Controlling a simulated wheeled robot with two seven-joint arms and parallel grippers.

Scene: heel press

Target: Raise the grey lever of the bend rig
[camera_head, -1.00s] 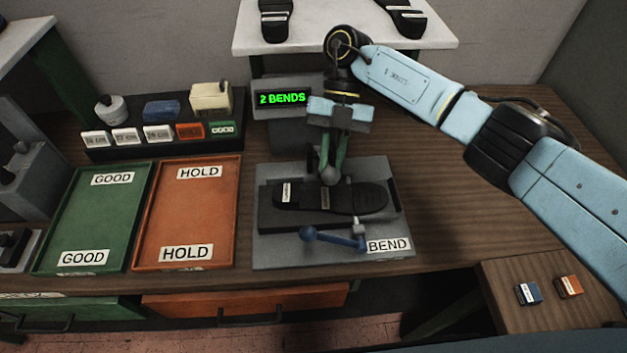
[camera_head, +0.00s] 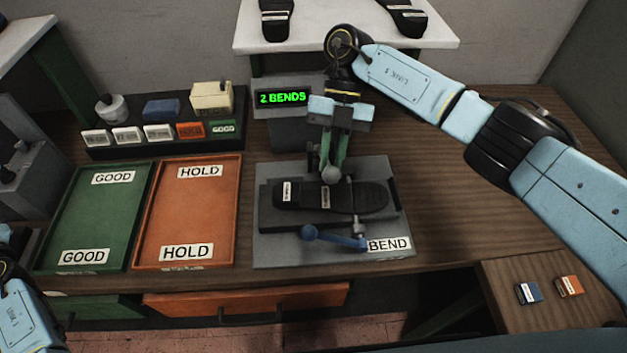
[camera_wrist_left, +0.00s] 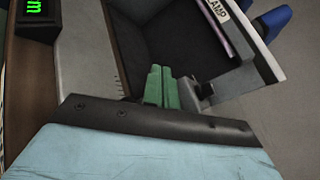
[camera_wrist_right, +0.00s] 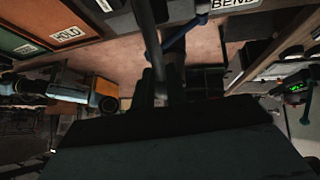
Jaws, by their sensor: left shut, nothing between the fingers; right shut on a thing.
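The bend rig (camera_head: 270,248) stands at the middle of the bench, on a grey plate labelled BEND. A dark shoe sole (camera_head: 358,199) with white labels lies across it. The grey lever's round knob (camera_head: 331,175) shows behind the sole. My right gripper (camera_head: 332,160), with green fingers pointing down, is shut on the lever at the knob. My left gripper (camera_wrist_left: 161,75) is shut and empty in the left wrist view; only its arm shows at the head view's lower left edge. The rig's display (camera_head: 283,98) reads 2 BENDS.
A blue-handled bar (camera_head: 337,238) lies at the rig's front. The green GOOD tray (camera_head: 100,215) and orange HOLD tray (camera_head: 190,215) are to its left. Labelled blocks stand on a black rack (camera_head: 160,145). A white shelf (camera_head: 345,38) with footwear is behind. Bare bench lies right of the rig.

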